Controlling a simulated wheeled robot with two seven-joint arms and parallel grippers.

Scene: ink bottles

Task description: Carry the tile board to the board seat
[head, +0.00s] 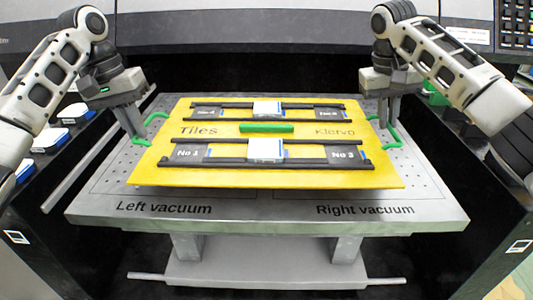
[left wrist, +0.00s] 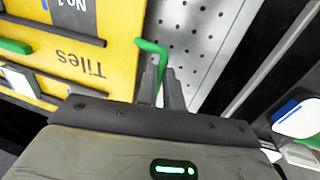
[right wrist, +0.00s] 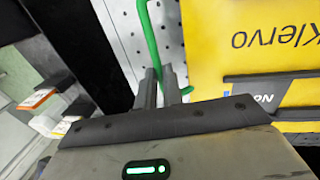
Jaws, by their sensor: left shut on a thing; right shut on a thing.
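The yellow tile board (head: 300,181) is over the grey perforated table (head: 270,210) in the head view; a shadow shows under its front edge. It carries black rails, dark and white tiles and a green bar (head: 267,128). Green loop handles stick out at its left and right sides. My left gripper (head: 140,135) is shut on the left green handle (left wrist: 150,46), which also shows in the left wrist view. My right gripper (head: 383,122) is shut on the right green handle (right wrist: 146,30). I cannot make out the board seat.
The table front is marked "Left vacuum" (head: 164,208) and "Right vacuum" (head: 365,210). White-topped bottles or boxes (head: 75,112) stand in the dark area at the left. A grey bar (head: 90,165) runs along the table's left side. A machine wall (head: 270,40) closes the back.

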